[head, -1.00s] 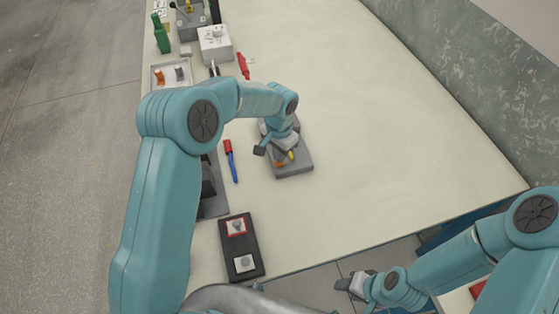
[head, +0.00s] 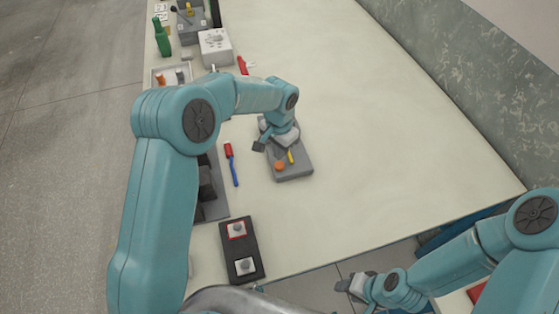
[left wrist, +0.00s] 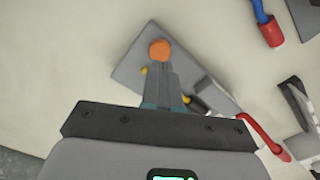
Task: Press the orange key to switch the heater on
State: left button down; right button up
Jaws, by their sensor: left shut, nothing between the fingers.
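The orange key (head: 280,165) is a round button on top of a grey box (head: 292,172) on the bench, beside a small yellow part (head: 291,157). My left gripper (head: 279,150) is over the box, just behind the key in the head view. In the left wrist view its shut, empty fingers (left wrist: 160,68) end just short of the orange key (left wrist: 159,47) in the picture. I cannot tell the exact height of the tips above the box. My right gripper (head: 356,285) hangs off the bench's near edge, and its jaws are too small to judge.
A black box (head: 255,262) with two switches lies near the front. A red and blue tool (head: 232,167) lies left of the grey box. A white box (head: 214,46) and a green bottle (head: 161,37) stand further back. The bench right of the grey box is clear.

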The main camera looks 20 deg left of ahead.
pick_arm(q)
jog(key=shift+r, duration=0.7)
jog(key=shift+s+a+f, duration=0.1)
jog(key=shift+s+a, duration=0.05)
jog(key=shift+a, duration=0.1)
jog(key=s+a+b, duration=0.2)
jog(key=s+a, duration=0.3)
jog(key=a, duration=0.2)
jog(key=shift+s+a, duration=0.15)
jog(key=shift+a, duration=0.2)
